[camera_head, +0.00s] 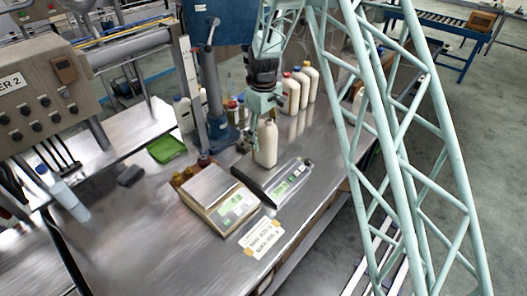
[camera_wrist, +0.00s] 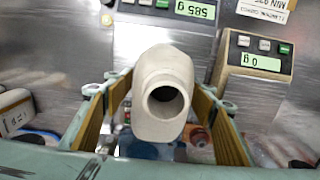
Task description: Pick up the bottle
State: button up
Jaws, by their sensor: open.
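My gripper (camera_head: 265,110) is over the bottle's upper part, pointing down. In the wrist view my gripper (camera_wrist: 160,100) is open, with one padded finger on each side of the bottle. Gaps show between the fingers and the bottle. The bottle's base is hidden in the wrist view.
A scale with a square plate (camera_head: 212,185) and a dark scale (camera_head: 287,180) stand close in front. A blue stand (camera_head: 215,110) rises to the left. A green tray (camera_head: 166,149) lies farther left.

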aim_at(263, 131)
jog(key=shift+c, duration=0.4)
jog(key=c, duration=1.7)
jog(key=shift+r, duration=1.8)
jog(key=shift+s+a+r+b, duration=0.25)
jog(key=shift+s+a, duration=0.15)
jog(key=shift+s, duration=2.2)
jog(key=shift+s+a+r+b, duration=0.25)
jog(key=shift+s+a, duration=0.2)
jog(key=shift+s, duration=2.1)
jog(key=shift+s+a+r+b, duration=0.25)
jog(key=shift+s+a, duration=0.15)
jog(key=shift+s, duration=2.35)
